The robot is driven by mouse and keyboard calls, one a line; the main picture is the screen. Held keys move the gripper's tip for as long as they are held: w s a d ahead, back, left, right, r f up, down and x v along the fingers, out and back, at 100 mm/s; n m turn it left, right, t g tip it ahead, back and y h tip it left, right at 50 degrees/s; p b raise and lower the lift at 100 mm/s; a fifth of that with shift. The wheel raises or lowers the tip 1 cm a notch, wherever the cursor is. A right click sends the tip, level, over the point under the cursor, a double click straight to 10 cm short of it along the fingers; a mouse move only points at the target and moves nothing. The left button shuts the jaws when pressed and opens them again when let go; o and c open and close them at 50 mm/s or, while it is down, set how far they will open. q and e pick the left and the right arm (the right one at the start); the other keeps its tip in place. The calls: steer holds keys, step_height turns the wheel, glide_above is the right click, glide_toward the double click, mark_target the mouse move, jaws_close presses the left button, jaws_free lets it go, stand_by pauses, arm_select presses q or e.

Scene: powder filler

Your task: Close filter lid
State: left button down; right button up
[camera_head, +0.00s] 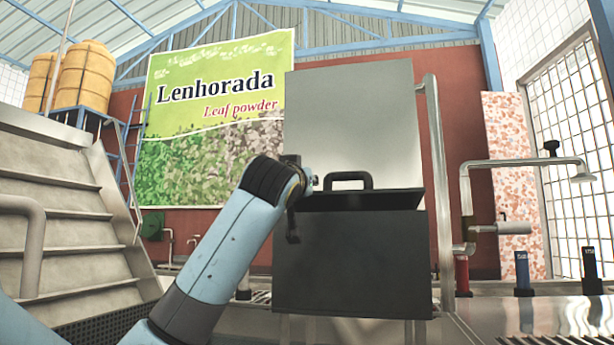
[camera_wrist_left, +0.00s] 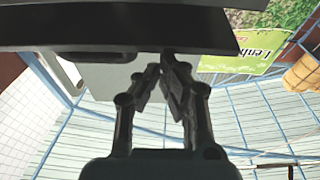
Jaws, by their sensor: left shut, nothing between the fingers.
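The dark filter lid (camera_head: 380,200) with its black arched handle (camera_head: 348,181) lies low over the top of the dark box-shaped filter (camera_head: 350,262). It looks slightly tilted, and I cannot tell whether it is fully seated. My left arm comes in from the left, its wrist at the lid's left side. In the left wrist view my left gripper (camera_wrist_left: 165,68) is shut and empty. Its fingertips are close to the edge of a dark panel (camera_wrist_left: 110,30), likely the lid; contact is unclear. The fingers are hard to make out in the head view. My right gripper is not in view.
A tall grey panel (camera_head: 350,110) stands behind the filter. A metal pipe (camera_head: 435,170) rises along its right, with a tap pipe (camera_head: 520,164) further right. Metal stairs (camera_head: 60,215) stand at the left.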

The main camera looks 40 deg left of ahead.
arm_select(q)
steer(key=shift+s+f, duration=0.15)
steer(key=shift+f, duration=0.75)
steer(key=shift+d, duration=0.1)
